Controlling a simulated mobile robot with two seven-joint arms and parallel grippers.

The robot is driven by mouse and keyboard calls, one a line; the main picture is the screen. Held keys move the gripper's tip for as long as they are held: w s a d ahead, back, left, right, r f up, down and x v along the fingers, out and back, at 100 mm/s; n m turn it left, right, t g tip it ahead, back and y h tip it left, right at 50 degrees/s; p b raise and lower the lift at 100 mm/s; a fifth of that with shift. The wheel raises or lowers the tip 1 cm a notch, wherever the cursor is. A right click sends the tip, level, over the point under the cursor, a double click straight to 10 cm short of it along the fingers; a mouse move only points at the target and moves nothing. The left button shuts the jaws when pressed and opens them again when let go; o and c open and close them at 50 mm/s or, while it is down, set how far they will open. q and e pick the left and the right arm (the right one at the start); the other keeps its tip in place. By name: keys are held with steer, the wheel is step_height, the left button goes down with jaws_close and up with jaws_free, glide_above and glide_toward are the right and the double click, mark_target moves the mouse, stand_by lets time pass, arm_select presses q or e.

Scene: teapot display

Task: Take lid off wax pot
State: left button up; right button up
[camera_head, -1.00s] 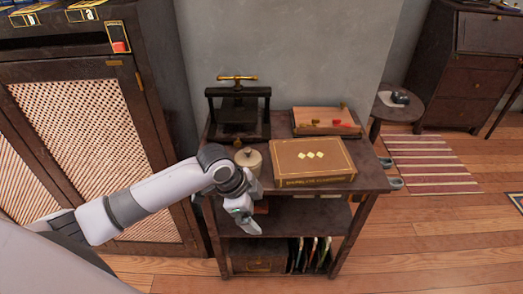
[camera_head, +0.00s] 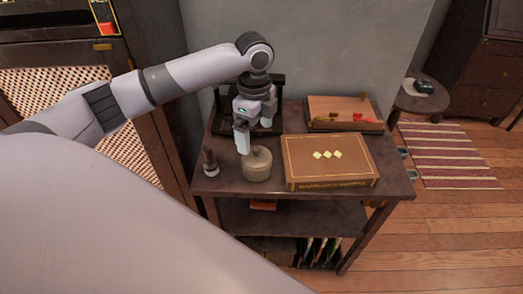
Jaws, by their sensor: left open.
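The wax pot (camera_head: 257,172) is a small round beige pot standing on the dark side table, left of the brown box. Its lid (camera_head: 260,156) sits on top, with a small knob in the middle. My left gripper (camera_head: 243,140) is open and points down, just behind and to the left of the lid. Its fingers overlap the pot's upper left edge in the head view; I cannot tell whether they touch it. My right gripper is not in view.
A dark-handled stamp (camera_head: 209,162) stands left of the pot. A large brown box (camera_head: 328,162) lies close on its right. A dark press (camera_head: 276,108) is behind my gripper, and a wooden tray (camera_head: 345,112) is at the back right. The table's front edge is clear.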

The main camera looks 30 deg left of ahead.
mark_target(256, 148)
arm_select(q)
step_height(256, 148, down, 6)
steer(key=shift+s+d, duration=0.15)
steer(key=c, duration=0.9)
